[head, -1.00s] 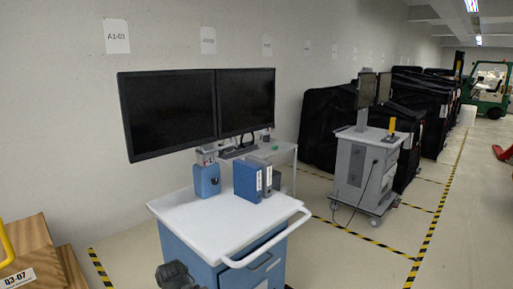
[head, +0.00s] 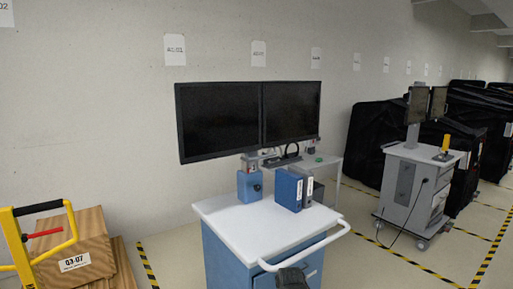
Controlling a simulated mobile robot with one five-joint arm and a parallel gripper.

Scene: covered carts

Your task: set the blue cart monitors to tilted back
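The blue cart (head: 228,255) with a white top (head: 245,222) stands in the middle of the head view. Two black monitors sit side by side above its back edge: a left monitor (head: 219,122) and a right monitor (head: 292,113). Their screens face me and look roughly upright; the exact tilt is hard to tell. The dark end of my arm, likely my gripper (head: 292,279), shows at the bottom edge in front of the cart, low and apart from the monitors. Its fingers cannot be made out.
Blue and grey binders (head: 289,190) stand on the cart top. A white push handle (head: 305,248) sticks out at its front right. A grey cart (head: 410,190) with monitors stands right, before black covered carts (head: 375,140). Wooden boxes (head: 85,250) and a yellow frame (head: 38,245) are left.

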